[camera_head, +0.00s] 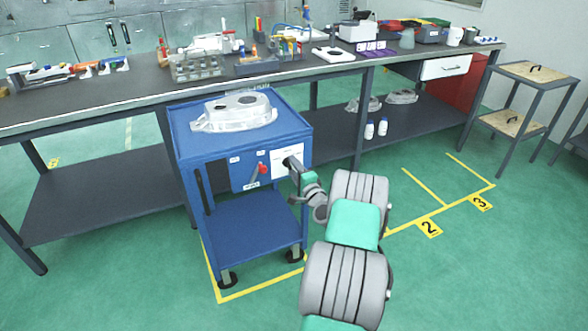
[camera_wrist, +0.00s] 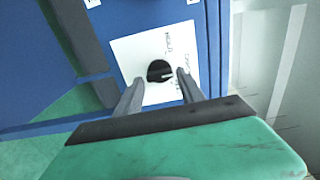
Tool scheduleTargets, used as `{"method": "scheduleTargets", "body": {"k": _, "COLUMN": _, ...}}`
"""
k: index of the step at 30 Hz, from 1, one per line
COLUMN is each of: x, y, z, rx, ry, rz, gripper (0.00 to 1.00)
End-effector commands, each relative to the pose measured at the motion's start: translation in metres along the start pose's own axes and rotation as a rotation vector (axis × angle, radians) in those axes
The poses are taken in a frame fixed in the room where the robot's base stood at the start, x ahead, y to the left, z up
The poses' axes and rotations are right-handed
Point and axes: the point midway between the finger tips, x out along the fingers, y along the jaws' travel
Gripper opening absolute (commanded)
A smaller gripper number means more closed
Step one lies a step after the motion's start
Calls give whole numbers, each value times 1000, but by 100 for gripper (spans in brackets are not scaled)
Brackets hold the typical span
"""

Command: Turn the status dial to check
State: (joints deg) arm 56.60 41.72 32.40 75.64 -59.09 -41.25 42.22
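The status dial, a round black knob (camera_wrist: 160,71) with a pale pointer mark, sits on a white plate (camera_wrist: 128,52) in the wrist view. Small handwriting stands above and to the right of the knob, too small to read surely. My gripper (camera_wrist: 160,76) is open, with one finger on each side of the knob in the picture; I cannot tell whether either touches it. In the head view the white plate (camera_head: 280,168) is on the front of a blue cart (camera_head: 190,153), and my gripper (camera_head: 293,167) reaches it from the right, largely hiding the knob.
A red-handled lever (camera_head: 262,168) is left of the plate on the same panel. A cast metal part (camera_head: 234,113) lies on the cart top. A long workbench (camera_head: 130,92) with tools stands behind.

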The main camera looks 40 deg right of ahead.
Motion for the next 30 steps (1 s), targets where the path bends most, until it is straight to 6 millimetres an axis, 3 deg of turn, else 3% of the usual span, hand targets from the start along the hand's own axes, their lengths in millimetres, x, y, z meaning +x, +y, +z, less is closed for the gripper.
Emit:
{"method": "scheduleTargets", "body": {"k": 4, "x": 0, "y": 0, "z": 0, "rx": 0, "ry": 0, "rz": -1, "gripper": 58}}
{"method": "scheduleTargets", "body": {"k": 12, "x": -3, "y": -1, "z": 0, "rx": 0, "ry": 0, "rz": -1, "gripper": 58}}
{"method": "scheduleTargets", "body": {"k": 24, "x": -72, "y": -1, "z": -2, "rx": 1, "ry": 2, "rz": 0, "gripper": 58}}
{"method": "scheduleTargets", "body": {"k": 30, "x": -79, "y": 0, "z": -1, "rx": 0, "ry": 0, "rz": -1, "gripper": 58}}
